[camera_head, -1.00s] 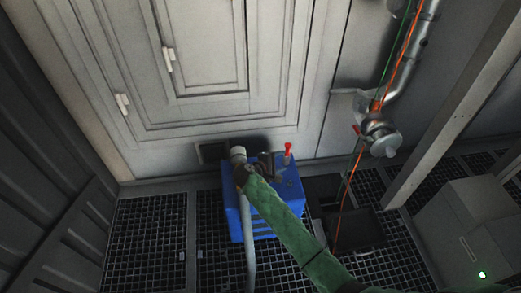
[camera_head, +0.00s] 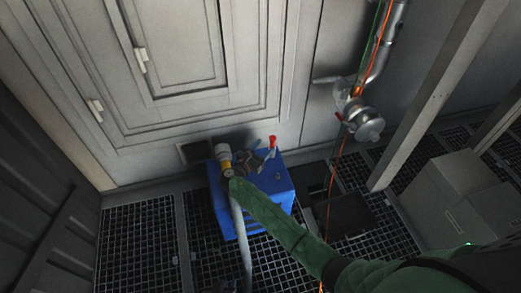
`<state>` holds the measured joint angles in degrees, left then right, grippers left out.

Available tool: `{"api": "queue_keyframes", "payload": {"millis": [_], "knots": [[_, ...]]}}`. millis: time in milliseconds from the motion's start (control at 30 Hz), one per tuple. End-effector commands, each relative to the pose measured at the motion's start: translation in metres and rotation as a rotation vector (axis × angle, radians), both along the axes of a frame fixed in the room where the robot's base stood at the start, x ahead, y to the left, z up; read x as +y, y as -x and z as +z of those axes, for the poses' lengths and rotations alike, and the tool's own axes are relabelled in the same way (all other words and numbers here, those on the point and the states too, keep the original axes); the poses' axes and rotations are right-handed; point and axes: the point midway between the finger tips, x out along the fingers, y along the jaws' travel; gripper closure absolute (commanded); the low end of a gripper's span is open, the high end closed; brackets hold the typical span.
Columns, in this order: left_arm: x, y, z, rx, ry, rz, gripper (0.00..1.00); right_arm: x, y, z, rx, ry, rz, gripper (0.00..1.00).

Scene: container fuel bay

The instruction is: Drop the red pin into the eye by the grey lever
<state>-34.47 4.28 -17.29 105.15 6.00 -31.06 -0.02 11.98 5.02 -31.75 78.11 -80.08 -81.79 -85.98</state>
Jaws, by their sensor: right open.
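A blue box (camera_head: 276,187) stands on the grated floor against the pale wall. A small red pin (camera_head: 273,142) stands upright at the box's back edge. A grey hose (camera_head: 241,235) rises in front of the box to a pale coupling with a yellow band (camera_head: 226,164) at the box's top left. My right arm comes in from the lower right in a green sleeve. My right gripper (camera_head: 250,161) is open, dark and small beside the coupling, left of the pin. A thin grey lever-like piece (camera_head: 268,153) shows just below the pin. The eye cannot be made out. My left gripper is out of view.
A metal pipe with a round valve body (camera_head: 366,122) and orange and green cables hangs on the right wall. A slanted post (camera_head: 430,95) and a grey cabinet (camera_head: 455,190) stand at the right. A dark floor opening (camera_head: 350,215) lies right of the box.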

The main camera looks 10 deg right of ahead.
Motion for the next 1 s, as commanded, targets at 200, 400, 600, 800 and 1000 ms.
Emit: {"api": "queue_keyframes", "payload": {"millis": [200,400,600,800,1000], "knots": [[0.0,0.0,-0.001,0.0,0.0,0.0,0.64,-0.024,-0.018,0.001,-0.002,0.001,-0.001,0.49],[0.0,0.0,0.0,-0.001,0.0,0.0,0.64,-0.044,-0.034,0.0,-0.001,0.002,-0.001,0.49],[-0.001,0.001,0.0,0.0,0.001,-0.001,0.64,-0.05,-0.039,0.0,-0.002,-0.001,0.0,0.49],[-0.001,0.002,0.0,0.001,0.001,-0.001,0.64,-0.05,-0.039,0.0,-0.002,-0.001,0.0,0.52],[0.0,0.002,-0.001,0.003,0.001,0.0,0.64,-0.05,-0.039,0.0,-0.002,-0.001,0.0,0.92]]}}
